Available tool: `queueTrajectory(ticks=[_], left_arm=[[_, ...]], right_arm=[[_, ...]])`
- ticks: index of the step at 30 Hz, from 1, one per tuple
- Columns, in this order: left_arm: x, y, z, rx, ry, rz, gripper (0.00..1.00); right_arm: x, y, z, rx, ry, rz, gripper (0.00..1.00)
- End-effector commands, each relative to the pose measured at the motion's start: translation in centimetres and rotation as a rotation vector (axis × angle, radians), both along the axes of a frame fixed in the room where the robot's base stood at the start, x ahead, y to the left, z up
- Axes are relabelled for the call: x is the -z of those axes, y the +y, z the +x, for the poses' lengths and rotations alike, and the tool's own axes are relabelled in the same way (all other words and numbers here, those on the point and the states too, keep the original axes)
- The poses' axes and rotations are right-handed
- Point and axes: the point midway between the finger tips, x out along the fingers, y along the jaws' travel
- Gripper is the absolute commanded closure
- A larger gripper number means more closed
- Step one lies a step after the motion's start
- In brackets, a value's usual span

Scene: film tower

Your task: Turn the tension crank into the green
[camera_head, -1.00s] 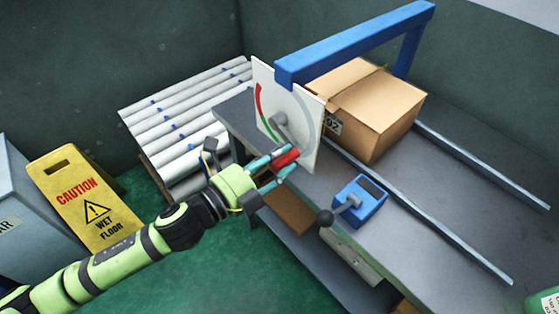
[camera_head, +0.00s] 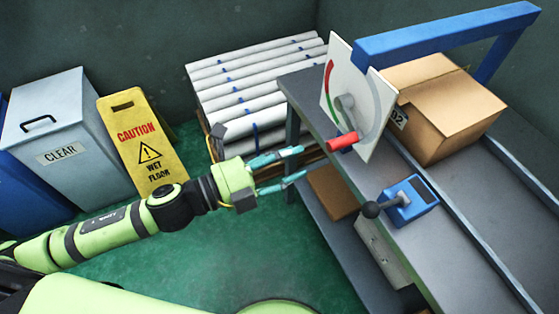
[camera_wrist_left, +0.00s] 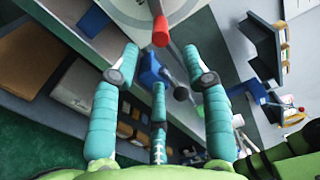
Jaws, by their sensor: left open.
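The tension crank has a red handle (camera_head: 342,141) on a grey arm (camera_head: 345,108), mounted on a white dial plate (camera_head: 368,122) with a red and green arc at its left side. The handle hangs low on the plate. My left gripper (camera_head: 302,163) is open and empty, to the left of the handle and apart from it. In the left wrist view the red handle (camera_wrist_left: 160,32) shows ahead, beyond the open fingertips (camera_wrist_left: 165,65). My right gripper is not in view.
A blue frame (camera_head: 450,35) stands over the grey bench (camera_head: 395,222), with a cardboard box (camera_head: 440,110) beside the dial. A blue lever unit (camera_head: 412,200) with a black knob sits nearer. White rollers (camera_head: 255,85) and a yellow wet-floor sign (camera_head: 143,140) stand at left.

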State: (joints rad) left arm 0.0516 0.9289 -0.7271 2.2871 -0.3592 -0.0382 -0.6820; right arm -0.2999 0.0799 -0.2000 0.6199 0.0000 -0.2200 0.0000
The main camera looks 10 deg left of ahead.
Motion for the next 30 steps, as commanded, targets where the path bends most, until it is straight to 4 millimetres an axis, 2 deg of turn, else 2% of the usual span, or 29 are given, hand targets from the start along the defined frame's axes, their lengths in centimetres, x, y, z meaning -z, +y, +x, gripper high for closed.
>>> queueTrajectory(ticks=[7,25,28,30], left_arm=[[0.1,1.3,-0.9,-0.001,0.000,0.001,0.53],[0.0,1.4,-1.0,-0.001,-0.001,0.000,0.53],[0.9,1.9,-0.2,-0.026,0.024,-0.003,0.53],[2.6,2.8,1.2,-0.076,0.075,-0.016,0.53]], right_arm=[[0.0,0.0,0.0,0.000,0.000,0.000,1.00],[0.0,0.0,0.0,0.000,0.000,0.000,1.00],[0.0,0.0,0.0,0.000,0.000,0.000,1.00],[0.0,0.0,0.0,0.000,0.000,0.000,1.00]])
